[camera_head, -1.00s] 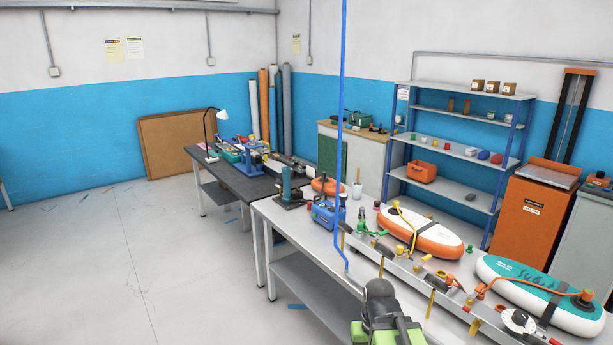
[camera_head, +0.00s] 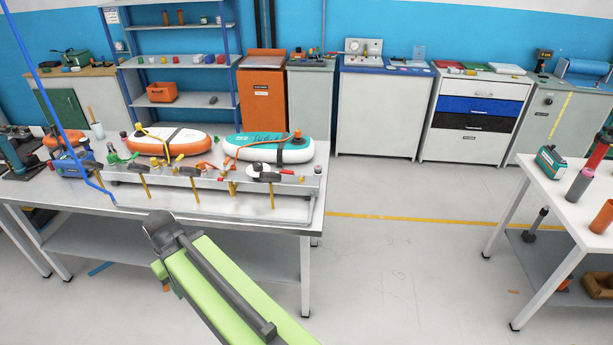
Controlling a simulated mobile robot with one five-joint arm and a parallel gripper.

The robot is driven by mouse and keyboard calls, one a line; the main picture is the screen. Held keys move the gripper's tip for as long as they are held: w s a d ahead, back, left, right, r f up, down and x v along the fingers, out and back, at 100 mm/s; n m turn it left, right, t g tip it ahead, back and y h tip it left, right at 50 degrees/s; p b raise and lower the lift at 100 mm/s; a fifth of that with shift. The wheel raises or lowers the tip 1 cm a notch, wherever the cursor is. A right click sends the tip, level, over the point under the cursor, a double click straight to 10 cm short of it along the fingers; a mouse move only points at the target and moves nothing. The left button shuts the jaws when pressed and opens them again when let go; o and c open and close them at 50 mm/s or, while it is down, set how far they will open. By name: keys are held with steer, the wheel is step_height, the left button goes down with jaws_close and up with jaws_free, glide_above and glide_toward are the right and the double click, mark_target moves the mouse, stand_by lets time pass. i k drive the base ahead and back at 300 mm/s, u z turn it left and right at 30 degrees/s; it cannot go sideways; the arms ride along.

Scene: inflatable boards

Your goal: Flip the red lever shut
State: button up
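A metal rail (camera_head: 215,182) with valves and fittings runs along the workbench (camera_head: 240,216). A small orange-red lever-like part (camera_head: 206,166) stands on it between the two inflatable boards; I cannot tell for certain that it is the red lever, nor its position. A green handle (camera_head: 115,158) stands at the rail's left. My gripper (camera_head: 160,228) is the dark end of my green arm, in front of the bench's near edge and apart from the rail. Its fingers are too unclear to tell open from shut.
An orange-white board (camera_head: 172,146) and a teal-white board (camera_head: 262,152) lie behind the rail. A thin blue line (camera_head: 58,105) comes down to the bench at left. Floor (camera_head: 400,255) is free between bench and white table (camera_head: 570,200).

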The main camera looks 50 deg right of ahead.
mark_target(284, 171)
steer(key=z, duration=0.5)
steer(key=i, duration=1.45)
steer(key=u, duration=0.55)
